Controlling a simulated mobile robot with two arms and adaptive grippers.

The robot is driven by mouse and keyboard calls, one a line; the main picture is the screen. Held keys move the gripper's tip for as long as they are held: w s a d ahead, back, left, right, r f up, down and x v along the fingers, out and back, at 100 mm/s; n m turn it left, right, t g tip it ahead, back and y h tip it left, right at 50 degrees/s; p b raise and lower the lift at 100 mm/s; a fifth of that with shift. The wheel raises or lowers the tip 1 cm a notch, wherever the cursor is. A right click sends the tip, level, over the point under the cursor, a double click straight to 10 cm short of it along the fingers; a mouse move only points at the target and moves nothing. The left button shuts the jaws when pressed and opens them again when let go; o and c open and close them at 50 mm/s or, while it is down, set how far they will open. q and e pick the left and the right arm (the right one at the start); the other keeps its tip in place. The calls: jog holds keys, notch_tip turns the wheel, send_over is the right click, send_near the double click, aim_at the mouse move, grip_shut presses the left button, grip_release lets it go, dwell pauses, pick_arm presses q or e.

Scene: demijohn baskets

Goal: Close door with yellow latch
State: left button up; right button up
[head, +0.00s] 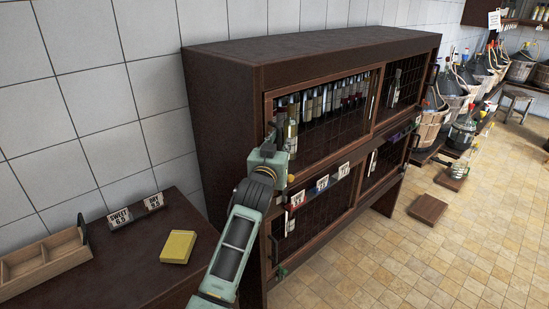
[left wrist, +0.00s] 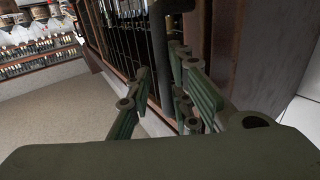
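A dark wooden cabinet (head: 330,45) has framed wire-mesh doors with bottles behind them. The upper left door (head: 325,105) looks closed or nearly so; I cannot tell which. A small yellowish spot (head: 291,178) shows beside my left wrist, below that door; I cannot tell whether it is the yellow latch. My left gripper (head: 270,136) is at the left edge of the upper left door, partly hidden by its own arm. My right gripper is not in view.
A side table (head: 130,270) at left holds a wooden tray (head: 45,262), price signs (head: 135,211) and a yellow block (head: 178,247). Basketed demijohns (head: 455,85) stand at right. A low wooden block (head: 428,208) lies on the floor. The tiled floor before the cabinet is mostly clear.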

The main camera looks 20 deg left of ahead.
pick_arm(q)
jog(key=s, duration=1)
jog(key=shift+s+d, duration=0.2)
jog(key=shift+d, duration=0.05)
